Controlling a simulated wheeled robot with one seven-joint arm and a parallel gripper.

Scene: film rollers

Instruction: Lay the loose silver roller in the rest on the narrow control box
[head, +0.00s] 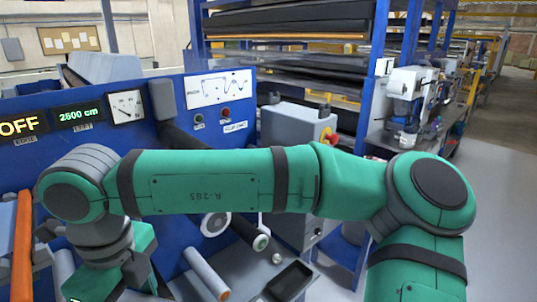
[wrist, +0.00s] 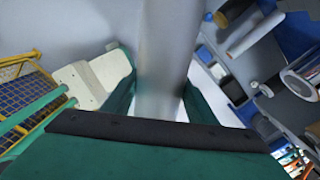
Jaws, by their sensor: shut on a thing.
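My gripper (wrist: 158,98) is shut on a thick silver roller (wrist: 163,45), which runs up the middle of the wrist view between the two green fingers. In the head view my gripper is at the lower left, and its fingertips and the held roller cannot be made out clearly. A narrow grey control box (head: 281,125) with a red button on a yellow plate stands right of the blue panel, behind my arm. My arm hides part of its front.
Another silver roller with an orange end (head: 205,272) lies low in front, beside a dark tray (head: 288,281). A blue panel (head: 172,120) with displays and a gauge stands at the left. A blue rack (head: 290,50) is behind. Open floor (head: 490,160) lies at the right.

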